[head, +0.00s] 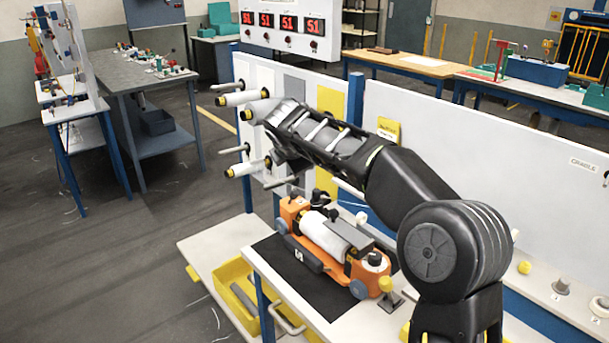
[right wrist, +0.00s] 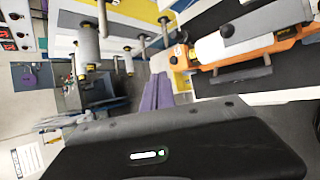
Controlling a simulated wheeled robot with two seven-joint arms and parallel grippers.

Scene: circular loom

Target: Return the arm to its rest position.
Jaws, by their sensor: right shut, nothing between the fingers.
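My right arm (head: 330,140) reaches in from the lower right, with its wrist raised in front of the peg board and above the orange carriage. My right gripper (right wrist: 158,78) shows in the right wrist view as two purple fingers side by side, shut and empty. In the head view its fingers are not clearly seen. The orange carriage (head: 345,272) carries a white roll (head: 325,235) and lies on a dark mat; it also shows in the right wrist view (right wrist: 262,48), apart from the fingers. My left gripper is not in view.
White spools (head: 240,98) sit on pegs of the upright board (head: 343,102), close to my wrist. A yellow bin (head: 213,284) with dark rods stands low at the front. A yellow-topped lever (head: 386,286) stands beside the carriage. The floor at left is open.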

